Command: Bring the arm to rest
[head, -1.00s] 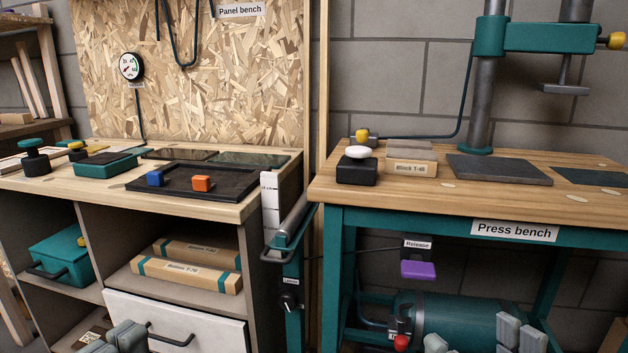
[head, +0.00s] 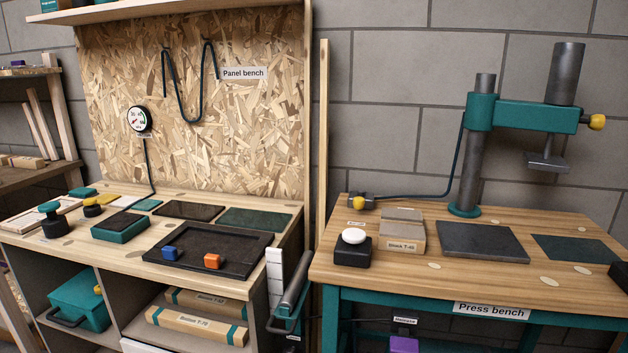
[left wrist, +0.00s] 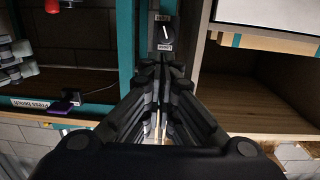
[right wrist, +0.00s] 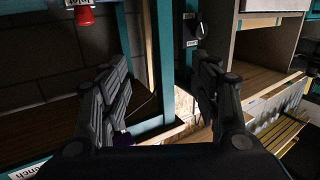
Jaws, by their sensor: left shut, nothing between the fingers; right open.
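My left gripper (left wrist: 160,75) shows in the left wrist view. Its dark fingers are together with nothing between them, pointing toward a teal post with a black rotary switch (left wrist: 165,33). My right gripper (right wrist: 160,75) shows in the right wrist view, its fingers spread wide and empty. Between and beyond them are a teal post (right wrist: 168,80) and a rotary switch (right wrist: 193,30). Grey finger parts at the left edge of the left wrist view look like my right gripper. Neither gripper shows in the head view.
The press bench (head: 450,285) stands right with a teal press (head: 525,113). A narrow gap separates the benches. A red knob (right wrist: 84,15) hangs nearby.

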